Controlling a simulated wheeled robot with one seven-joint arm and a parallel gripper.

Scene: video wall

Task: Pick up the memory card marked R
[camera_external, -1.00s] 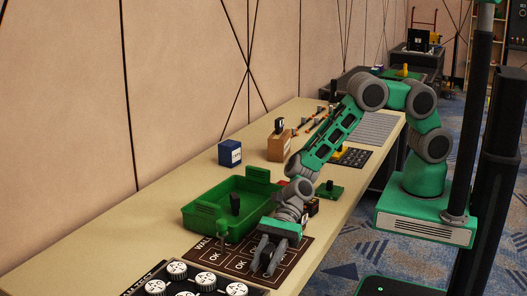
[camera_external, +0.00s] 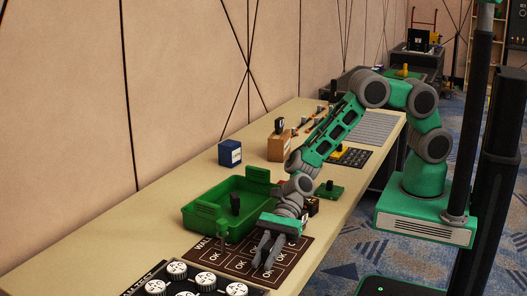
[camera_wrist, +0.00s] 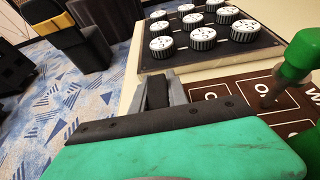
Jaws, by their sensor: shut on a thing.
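My gripper (camera_external: 264,264) points down over the brown board (camera_external: 236,259) marked OK, at the board's right side. Its fingers are closed on a small dark thing, which shows between them in the wrist view (camera_wrist: 157,94). No letter R can be read on it, so I cannot tell from its marking whether it is the memory card. An upright black piece (camera_external: 235,204) stands in the green tray (camera_external: 204,222). Another black piece (camera_external: 329,185) stands on a green base behind my wrist. Their markings are too small to read.
A panel with several white-topped knobs (camera_external: 205,281) lies in front of the board, close to my gripper. A blue box (camera_external: 230,153) and a wooden block (camera_external: 279,148) stand farther back.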

